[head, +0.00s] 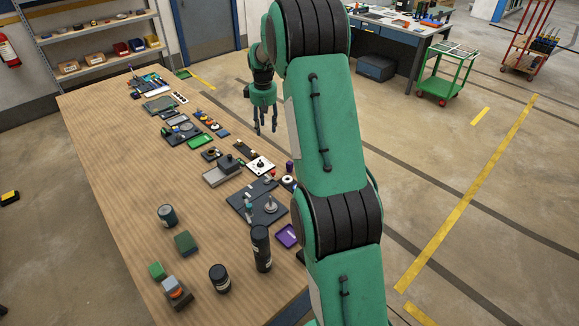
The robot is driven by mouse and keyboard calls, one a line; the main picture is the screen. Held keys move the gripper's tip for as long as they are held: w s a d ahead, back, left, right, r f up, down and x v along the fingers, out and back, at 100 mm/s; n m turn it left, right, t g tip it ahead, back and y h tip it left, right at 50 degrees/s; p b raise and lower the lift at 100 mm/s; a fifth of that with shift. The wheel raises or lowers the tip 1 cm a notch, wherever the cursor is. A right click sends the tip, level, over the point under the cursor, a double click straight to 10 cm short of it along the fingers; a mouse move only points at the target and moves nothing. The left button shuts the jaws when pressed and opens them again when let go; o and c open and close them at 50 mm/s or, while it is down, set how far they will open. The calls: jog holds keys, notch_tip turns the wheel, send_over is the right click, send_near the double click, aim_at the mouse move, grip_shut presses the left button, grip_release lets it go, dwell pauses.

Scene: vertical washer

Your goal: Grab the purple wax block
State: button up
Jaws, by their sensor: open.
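A flat purple square piece (287,236) lies at the right edge of the wooden table, close to my arm; I cannot tell if it is a solid block or a shallow tray. A small upright purple piece (289,167) stands farther back, beside my arm. My gripper (266,128) is open and empty, fingers pointing down, near the table's right edge toward the far end. It is apart from both purple pieces. My arm may hide other things at the table's right edge.
The wooden table (125,190) carries a dark fixture plate (241,207), a tall black cylinder (261,248), a shorter black jar (219,279), a grey-green can (167,216) and small blocks. Its left side is bare. A green cart (447,70) stands on the floor behind right.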

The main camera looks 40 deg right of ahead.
jog(key=g+p, duration=0.1)
jog(key=p, duration=0.1)
send_over(289, 162)
notch_tip(289, 162, down, 16)
jog(key=shift+f+y, duration=0.15)
jog(key=shift+y, duration=0.15)
jog(key=shift+f+p, duration=0.5)
jog(key=shift+f, duration=3.8)
jog(key=shift+f, duration=0.15)
jog(key=shift+f+p, duration=0.4)
jog(key=shift+f, duration=2.05)
jog(key=c, duration=1.1)
